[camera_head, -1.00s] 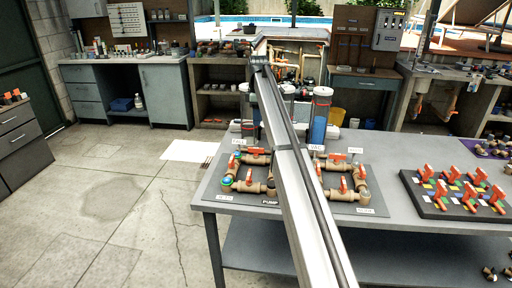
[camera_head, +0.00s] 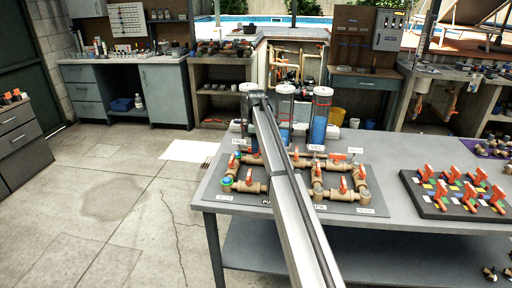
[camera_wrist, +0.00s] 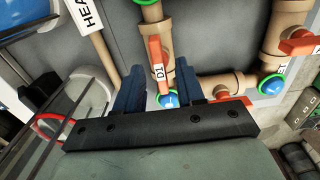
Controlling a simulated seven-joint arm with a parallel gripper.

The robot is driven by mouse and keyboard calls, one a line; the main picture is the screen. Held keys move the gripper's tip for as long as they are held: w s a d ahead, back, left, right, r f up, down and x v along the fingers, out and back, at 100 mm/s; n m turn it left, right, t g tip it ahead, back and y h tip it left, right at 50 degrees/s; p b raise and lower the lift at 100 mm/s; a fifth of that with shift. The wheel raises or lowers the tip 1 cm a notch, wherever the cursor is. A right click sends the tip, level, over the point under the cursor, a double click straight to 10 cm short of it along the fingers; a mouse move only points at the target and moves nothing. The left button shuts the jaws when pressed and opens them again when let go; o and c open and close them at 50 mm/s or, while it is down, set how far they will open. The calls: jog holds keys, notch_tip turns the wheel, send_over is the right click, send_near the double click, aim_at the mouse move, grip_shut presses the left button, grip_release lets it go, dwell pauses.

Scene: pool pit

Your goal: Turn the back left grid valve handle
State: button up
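The pipe grid sits on a dark board (camera_head: 225,197) on the grey workbench, with several orange valve handles. At its back left, an orange handle (camera_head: 252,150) shows beside my arm. In the wrist view, an orange handle (camera_wrist: 157,58) with a white label lies between the two dark blue fingers of my gripper (camera_wrist: 158,70). It appears to be the back left one. The fingers are apart, one on each side, and contact cannot be told. A blue cap with a green ring (camera_wrist: 168,100) sits just below it. In the head view my arm hides the gripper.
Other orange handles (camera_wrist: 230,92) on neighbouring pipes are close to the right finger. A sign on a post (camera_wrist: 88,22) and clear cylinders (camera_head: 320,115) stand behind the grid. A board of orange-handled valves (camera_head: 450,212) lies at the right. The bench between the boards is clear.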

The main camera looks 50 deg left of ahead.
jog(key=shift+f, duration=0.5)
jog(key=shift+c, duration=0.4)
grip_shut()
